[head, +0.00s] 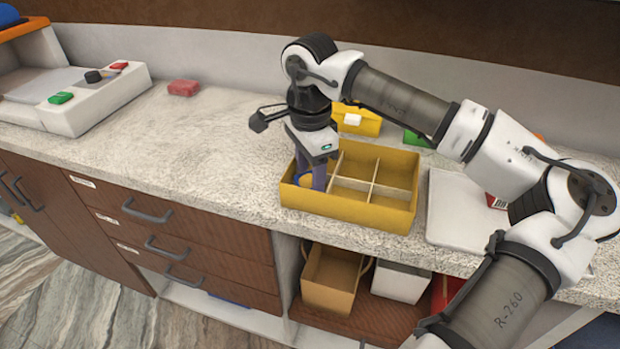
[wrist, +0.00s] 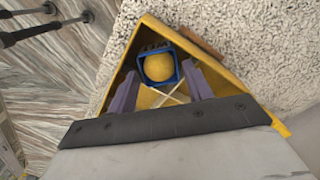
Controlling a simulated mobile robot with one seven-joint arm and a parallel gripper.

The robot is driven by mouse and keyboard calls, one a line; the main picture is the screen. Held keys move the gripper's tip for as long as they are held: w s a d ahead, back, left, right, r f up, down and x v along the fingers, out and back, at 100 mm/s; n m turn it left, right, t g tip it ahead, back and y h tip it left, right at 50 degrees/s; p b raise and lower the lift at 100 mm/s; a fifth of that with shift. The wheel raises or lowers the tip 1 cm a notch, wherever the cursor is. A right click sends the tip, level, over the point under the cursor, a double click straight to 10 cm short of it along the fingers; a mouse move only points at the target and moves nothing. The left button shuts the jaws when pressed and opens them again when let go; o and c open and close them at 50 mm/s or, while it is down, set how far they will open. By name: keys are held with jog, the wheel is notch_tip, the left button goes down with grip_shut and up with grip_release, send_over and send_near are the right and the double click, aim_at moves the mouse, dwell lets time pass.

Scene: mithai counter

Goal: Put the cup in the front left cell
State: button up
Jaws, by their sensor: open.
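The blue square cup (wrist: 144,72) holds a round yellow sweet (wrist: 158,67). It sits in a corner cell of the yellow divided box (wrist: 210,57). In the head view, a small part of the cup (head: 304,181) shows in the front left cell, mostly hidden by my gripper. My gripper (head: 318,186) points down into that cell of the box (head: 345,205). In the wrist view, its purple fingers (wrist: 159,72) are spread apart, one on each side of the cup, with gaps to it. The cup looks upright.
Thin dividers (head: 373,188) part the box; its right cells look empty. A yellow container (head: 357,121) stands behind it, and a pale board (head: 455,212) lies to its right. The counter (head: 190,135) to the left is largely clear.

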aim_at(310, 176)
notch_tip(310, 176, up, 9)
jog(key=shift+r+b, duration=0.2)
jog(key=shift+b, duration=0.1)
